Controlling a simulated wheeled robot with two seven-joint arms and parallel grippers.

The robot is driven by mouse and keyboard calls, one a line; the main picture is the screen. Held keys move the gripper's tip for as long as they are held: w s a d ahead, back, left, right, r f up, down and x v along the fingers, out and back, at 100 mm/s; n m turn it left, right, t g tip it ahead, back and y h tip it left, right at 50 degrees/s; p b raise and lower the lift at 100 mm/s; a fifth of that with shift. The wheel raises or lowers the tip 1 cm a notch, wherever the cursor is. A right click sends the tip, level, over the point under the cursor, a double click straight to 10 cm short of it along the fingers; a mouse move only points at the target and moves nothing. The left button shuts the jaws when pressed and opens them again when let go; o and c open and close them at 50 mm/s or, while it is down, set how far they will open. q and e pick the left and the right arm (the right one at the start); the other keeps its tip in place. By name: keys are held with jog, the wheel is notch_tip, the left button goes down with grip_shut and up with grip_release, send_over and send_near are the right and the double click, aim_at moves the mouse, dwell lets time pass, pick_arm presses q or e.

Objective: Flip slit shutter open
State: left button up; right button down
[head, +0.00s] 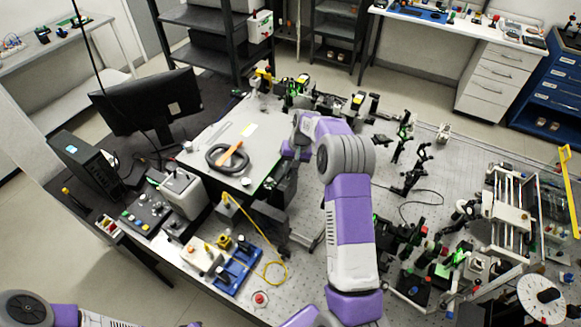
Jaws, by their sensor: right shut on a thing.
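My right arm reaches in from the bottom and bends at a purple and grey elbow. Its dark gripper (278,200) points down at the right front side of the large light-grey spectrometer box (205,140). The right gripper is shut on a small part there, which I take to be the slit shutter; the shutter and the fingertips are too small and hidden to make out. I cannot tell the shutter's position. Part of my left arm shows at the bottom left, but its gripper is out of view.
A black ring and an orange-handled tool (229,154) lie on the box. A monitor (150,103) and control box (148,207) stand left. A yellow cable (262,238) runs by a blue-based unit (237,270).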

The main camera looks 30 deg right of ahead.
jog(key=shift+s+a+t+h+b, duration=0.25)
jog(key=shift+a+t+h+b, duration=0.5)
jog(key=shift+b, duration=0.9)
jog(key=shift+s+a+t+h+b, duration=0.2)
jog(key=shift+a+t+h+b, duration=0.15)
jog(key=shift+h+b, duration=1.05)
jog(key=h+b, duration=0.1)
jog(key=b, duration=0.1)
jog(key=t+b, duration=0.1)
jog(key=b, duration=0.1)
jog(key=shift+s+a+n+h, duration=0.3)
jog(key=shift+a+h, duration=0.05)
jog(key=c, duration=1.1)
grip_release()
jog(key=shift+c, duration=0.2)
jog(key=v, duration=0.7)
jog(key=shift+s+r, duration=0.15)
jog(key=shift+r, duration=0.1)
jog(key=shift+a, duration=0.1)
